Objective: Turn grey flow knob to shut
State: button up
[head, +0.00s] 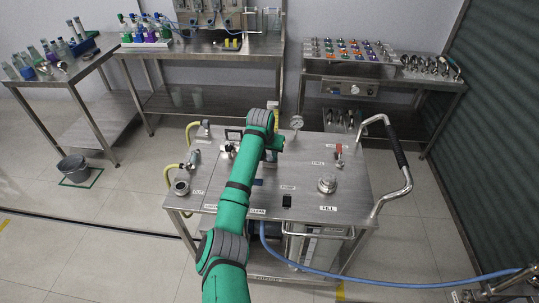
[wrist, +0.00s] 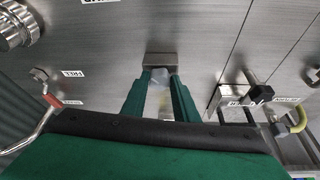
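I cannot pick out the grey flow knob for certain. In the wrist view, the two green fingers of my gripper (wrist: 159,82) stand apart with a visible gap. A small grey metal block (wrist: 161,59) on the steel panel lies right at their tips; I cannot tell whether they touch it. A pale, partly yellow strip shows in the gap. In the head view, my gripper (head: 271,154) is over the back middle of the steel skid (head: 250,195), and my arm hides the surface around it.
On the skid are a red-handled valve (head: 338,151), a gauge (head: 297,122), a round fill cap (head: 327,184) and a black-tipped lever (wrist: 261,93) to the right in the wrist view. A push handle (head: 398,165) rises at the right. A blue hose (head: 375,283) runs in front.

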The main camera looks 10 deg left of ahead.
jog(key=shift+m, duration=0.4)
jog(key=m, duration=0.1)
jog(key=m+h, duration=0.1)
jog(key=m, duration=0.1)
jog(key=m+h, duration=0.1)
jog(key=m, duration=0.1)
jog(key=shift+w+a+r+g, duration=0.1)
jog(key=shift+w+g, duration=0.2)
jog(key=shift+g, duration=0.1)
jog(key=shift+a+m+g+h, duration=0.1)
jog(key=shift+m+g+h, duration=0.35)
jog(key=shift+m, duration=1.05)
jog(key=shift+w, duration=0.1)
jog(key=shift+a+m, duration=0.15)
jog(key=shift+m, duration=0.15)
jog(key=o, duration=1.1)
